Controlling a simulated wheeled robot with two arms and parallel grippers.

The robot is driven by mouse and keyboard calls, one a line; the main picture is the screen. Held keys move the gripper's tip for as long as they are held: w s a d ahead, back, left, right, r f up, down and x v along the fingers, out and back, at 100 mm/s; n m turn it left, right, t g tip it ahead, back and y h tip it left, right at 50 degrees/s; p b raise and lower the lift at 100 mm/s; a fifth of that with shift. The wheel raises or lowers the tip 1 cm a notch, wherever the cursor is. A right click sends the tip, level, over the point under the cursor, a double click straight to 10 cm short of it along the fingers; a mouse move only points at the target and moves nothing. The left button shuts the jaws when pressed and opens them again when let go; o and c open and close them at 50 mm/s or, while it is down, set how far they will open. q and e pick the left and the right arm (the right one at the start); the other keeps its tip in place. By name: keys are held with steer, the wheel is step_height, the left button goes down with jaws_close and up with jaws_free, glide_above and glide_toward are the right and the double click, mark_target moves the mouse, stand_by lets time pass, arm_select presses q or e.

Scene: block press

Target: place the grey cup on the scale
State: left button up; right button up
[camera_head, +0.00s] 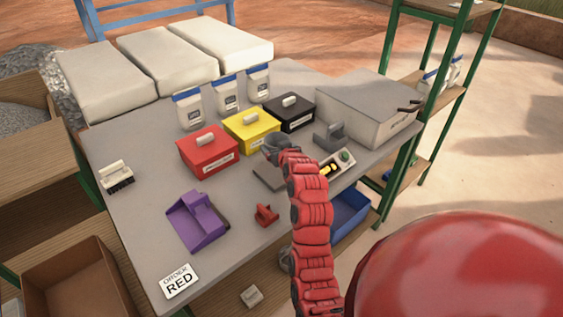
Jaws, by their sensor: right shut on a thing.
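The grey cup (274,142) is at the middle of the table, at the tip of my right arm, with its round rim facing up. My right gripper (279,151) is shut on it; its fingers are small and hard to make out here. The cup is close in front of the yellow box, and I cannot tell whether it touches the table. A flat dark grey plate (266,180), which looks like the scale, lies nearer to me, partly hidden by my red arm. The cup is beyond this plate, not over its visible part. My left gripper is not in view.
Red (207,158), yellow (237,136) and black (302,120) lidded boxes stand behind. A purple scoop (190,225), small red object (266,215), brush (116,179) and "RED" card (179,281) lie around. A panel (341,161) and large grey case (375,112) are right.

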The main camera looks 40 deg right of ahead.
steer(key=shift+f, duration=0.8)
step_height(320, 180, down, 4)
steer(key=shift+f+p, duration=0.25)
steer(key=shift+p, duration=0.25)
steer(key=shift+f, duration=0.1)
steer(key=shift+f, duration=0.1)
steer(key=o, duration=1)
steer(key=shift+r, duration=0.2)
steer(key=shift+s, duration=0.2)
steer(key=b+v, duration=0.2)
steer(key=v, duration=0.9)
steer(key=shift+s, duration=0.3)
